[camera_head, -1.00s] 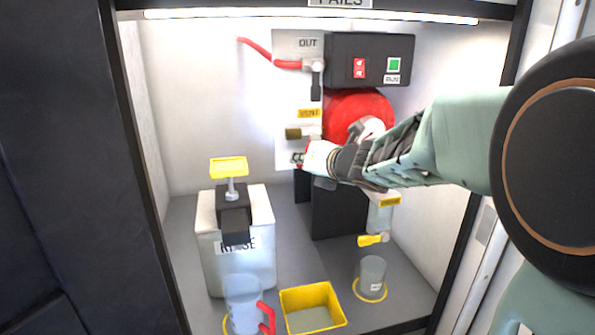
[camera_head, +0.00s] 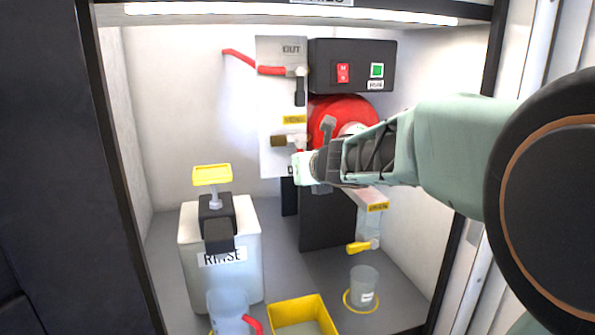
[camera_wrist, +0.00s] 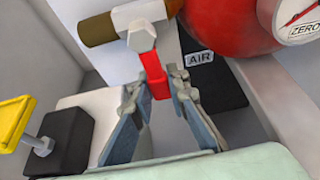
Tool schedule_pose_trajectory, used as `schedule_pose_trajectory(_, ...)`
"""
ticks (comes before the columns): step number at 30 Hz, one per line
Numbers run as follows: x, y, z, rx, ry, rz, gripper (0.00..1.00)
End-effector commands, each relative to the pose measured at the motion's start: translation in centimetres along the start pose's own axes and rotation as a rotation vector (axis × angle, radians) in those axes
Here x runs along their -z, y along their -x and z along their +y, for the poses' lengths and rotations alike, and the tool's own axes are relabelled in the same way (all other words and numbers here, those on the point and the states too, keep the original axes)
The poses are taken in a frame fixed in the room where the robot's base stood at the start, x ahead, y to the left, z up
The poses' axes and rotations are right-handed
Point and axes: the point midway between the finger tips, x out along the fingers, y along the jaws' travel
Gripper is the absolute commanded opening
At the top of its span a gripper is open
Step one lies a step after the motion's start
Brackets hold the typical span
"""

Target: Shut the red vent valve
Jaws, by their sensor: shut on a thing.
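The red vent valve handle (camera_wrist: 153,75) shows in the wrist view as a short red lever below a pale hex nut (camera_wrist: 140,37). It points down, roughly across the brass pipe stub (camera_wrist: 98,27). My gripper (camera_wrist: 156,86) is shut on the lever near its lower end, one finger on each side. In the head view my gripper (camera_head: 306,168) is at the lower part of the white panel (camera_head: 270,100), below the yellow vent label (camera_head: 294,119) and brass stub (camera_head: 284,141). There the gripper hides nearly all of the lever.
The red tank (camera_head: 342,112) with its gauge is close beside my gripper. A yellow-handled drain valve (camera_head: 363,246) sits below. A rinse container (camera_head: 222,275), a clear jug (camera_head: 228,310), a yellow tray (camera_head: 300,312) and a clear cup (camera_head: 364,283) stand on the cabinet floor.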

Motion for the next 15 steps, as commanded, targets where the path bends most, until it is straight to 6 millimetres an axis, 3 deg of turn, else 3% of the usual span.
schedule_pose_trajectory(8,0.06,0.01,-0.15,0.003,0.005,0.001,0.0)
schedule_pose_trajectory(9,0.06,0.01,-0.16,0.003,0.005,0.001,0.18)
schedule_pose_trajectory(13,0.06,0.01,-0.13,0.003,0.004,0.001,0.32)
schedule_pose_trajectory(15,0.05,0.01,-0.11,0.002,0.003,0.001,0.33)
